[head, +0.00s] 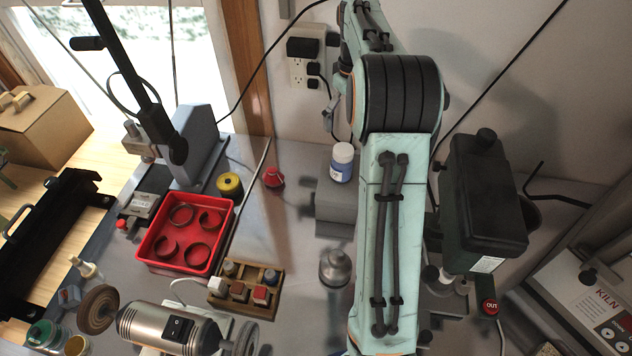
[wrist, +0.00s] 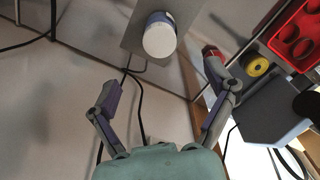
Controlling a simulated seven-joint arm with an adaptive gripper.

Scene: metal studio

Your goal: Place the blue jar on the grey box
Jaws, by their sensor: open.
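The blue jar (head: 341,166) has a white lid and stands upright on the grey box (head: 335,207) by the back wall. In the wrist view the jar (wrist: 159,38) shows lid-first on the grey box's top (wrist: 134,38). My gripper (wrist: 160,68) is open, its two fingers spread wide with nothing between them. The jar is beyond the fingertips and apart from them. In the head view my gripper is mostly hidden by my arm; a small part shows left of it, above the jar.
Left of the box are a red tray (head: 152,257) with dark rings, a yellow spool (head: 229,185) and a red cone-like item (head: 273,177). A metal canister (head: 335,268) stands in front. A dark machine (head: 485,200) is right of my arm. Wall cables hang behind.

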